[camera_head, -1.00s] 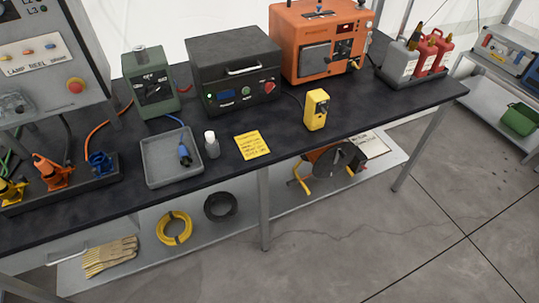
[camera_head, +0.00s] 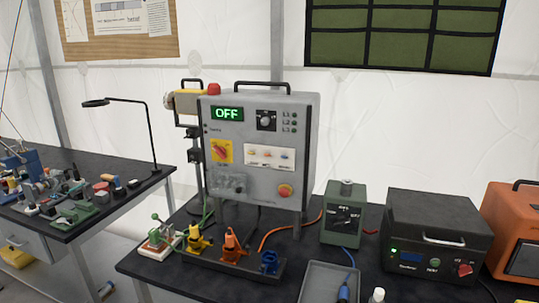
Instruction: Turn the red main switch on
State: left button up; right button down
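The red main switch (camera_head: 220,151) is a red rotary handle on a yellow plate. It sits on the left side of the grey control panel's front. The grey control panel (camera_head: 270,213) stands upright on the dark bench. Its green display (camera_head: 227,114) reads OFF. The red handle appears slanted; its exact setting is too small to read. Neither of my grippers shows in the head view.
A rack with yellow, orange and blue plugs (camera_head: 232,250) stands before the panel. A red mushroom button (camera_head: 285,191) is at its lower right. A green box (camera_head: 343,213), dark case (camera_head: 440,225) and grey tray (camera_head: 328,283) are to the right. A cluttered second table (camera_head: 130,192) stands left.

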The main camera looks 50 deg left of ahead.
aim_at(221, 150)
jog(key=u, duration=1.6)
jog(key=i+l, duration=0.1)
